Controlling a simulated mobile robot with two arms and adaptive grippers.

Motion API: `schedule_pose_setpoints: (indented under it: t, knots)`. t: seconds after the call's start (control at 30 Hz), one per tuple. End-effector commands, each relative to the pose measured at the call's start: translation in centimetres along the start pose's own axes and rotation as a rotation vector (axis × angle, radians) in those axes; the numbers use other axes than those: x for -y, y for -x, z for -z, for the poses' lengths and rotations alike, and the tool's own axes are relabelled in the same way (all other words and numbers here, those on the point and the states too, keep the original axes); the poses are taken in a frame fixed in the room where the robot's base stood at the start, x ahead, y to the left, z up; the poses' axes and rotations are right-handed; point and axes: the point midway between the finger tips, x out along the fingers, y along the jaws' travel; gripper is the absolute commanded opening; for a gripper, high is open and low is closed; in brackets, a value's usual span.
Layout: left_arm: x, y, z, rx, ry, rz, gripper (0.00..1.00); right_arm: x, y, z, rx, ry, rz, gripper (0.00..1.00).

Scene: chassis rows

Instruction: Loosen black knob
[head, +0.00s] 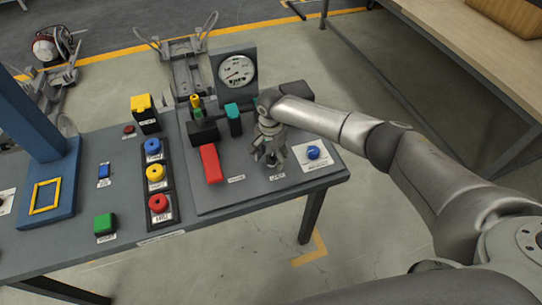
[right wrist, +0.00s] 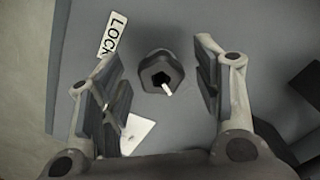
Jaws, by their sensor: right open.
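The black knob (right wrist: 161,70) shows in the right wrist view, dark and faceted with a white pointer mark, beside a white label reading "LOCK" (right wrist: 112,35). My right gripper (right wrist: 160,95) is open, with one finger on each side of the knob and visible gaps between fingers and knob. In the head view my right gripper (head: 268,155) points down over the right part of the grey table and hides the knob. The label (head: 277,177) shows just in front of it. My left gripper is not in view.
On the table (head: 255,201) stand a red handle (head: 210,163) left of the gripper, a blue knob (head: 313,152) on a white plate to its right, and a round gauge (head: 236,71) behind. Blue, yellow and red buttons (head: 156,174) stand further left. The table's right edge is close.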

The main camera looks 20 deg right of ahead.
Motion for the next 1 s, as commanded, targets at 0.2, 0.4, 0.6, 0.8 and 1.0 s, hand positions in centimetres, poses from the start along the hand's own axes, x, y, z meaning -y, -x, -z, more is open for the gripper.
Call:
schedule_pose_setpoints:
  t: [0.2,0.4,0.6,0.8,1.0]
  knots:
    - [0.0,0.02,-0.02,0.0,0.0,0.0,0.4,-0.03,-0.6,0.02,-0.001,0.001,0.0,0.59]
    - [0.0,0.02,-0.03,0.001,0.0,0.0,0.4,-0.03,-0.57,0.02,-0.001,0.001,0.0,0.52]
    - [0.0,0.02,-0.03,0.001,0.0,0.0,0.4,-0.03,-0.55,0.04,-0.001,0.001,0.0,0.27]
    - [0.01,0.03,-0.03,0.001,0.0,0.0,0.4,-0.04,-0.53,0.05,-0.001,0.002,0.0,0.13]
    - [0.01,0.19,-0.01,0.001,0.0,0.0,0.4,-0.05,-0.5,0.04,-0.001,0.036,0.0,0.13]
